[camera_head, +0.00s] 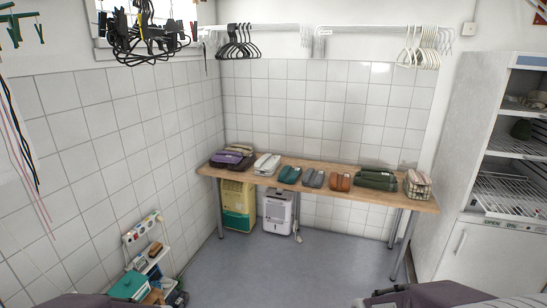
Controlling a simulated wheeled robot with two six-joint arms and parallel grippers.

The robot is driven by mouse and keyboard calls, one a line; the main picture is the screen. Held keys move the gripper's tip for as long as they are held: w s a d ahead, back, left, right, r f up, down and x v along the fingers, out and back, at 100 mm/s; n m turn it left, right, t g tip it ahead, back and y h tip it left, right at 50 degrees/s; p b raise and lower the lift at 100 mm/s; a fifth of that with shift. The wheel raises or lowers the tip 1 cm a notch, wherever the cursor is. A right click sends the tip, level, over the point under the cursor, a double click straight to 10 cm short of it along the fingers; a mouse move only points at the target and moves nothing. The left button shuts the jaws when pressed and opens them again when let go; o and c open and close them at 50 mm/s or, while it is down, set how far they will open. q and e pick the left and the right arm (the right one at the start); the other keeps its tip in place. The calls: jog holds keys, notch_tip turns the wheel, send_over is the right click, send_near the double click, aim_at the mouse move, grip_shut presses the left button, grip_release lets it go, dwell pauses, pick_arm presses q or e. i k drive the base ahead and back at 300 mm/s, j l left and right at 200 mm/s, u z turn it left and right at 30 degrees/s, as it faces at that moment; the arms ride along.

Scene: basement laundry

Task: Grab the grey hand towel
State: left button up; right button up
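A small folded grey towel (313,178) lies on the wooden table (400,200) against the tiled back wall. It sits between a folded teal towel (290,174) on its left and a folded rust-brown towel (340,181) on its right. Only parts of my two arms show, along the bottom edge at the left and right. I see no gripper fingers of either arm. The table is well beyond my arms, across the floor.
Purple and brown towels (232,158), a pale towel (266,163), dark green towels (376,180) and a wire basket (418,187) share the table. Dehumidifiers (278,212) (237,205) stand beneath. A cabinet (490,255) stands right. The grey floor (290,270) before the table is clear.

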aim_at(311, 178)
jog(key=i, duration=1.05)
jog(key=i+j+z, duration=0.15)
jog(key=i, duration=0.95)
jog(key=i+j+z, duration=0.15)
jog(key=i+z, duration=0.25)
jog(key=i+j+z, duration=0.35)
jog(key=i, duration=0.2)
jog(key=i+j+z, duration=0.4)
jog(key=i+l, duration=0.05)
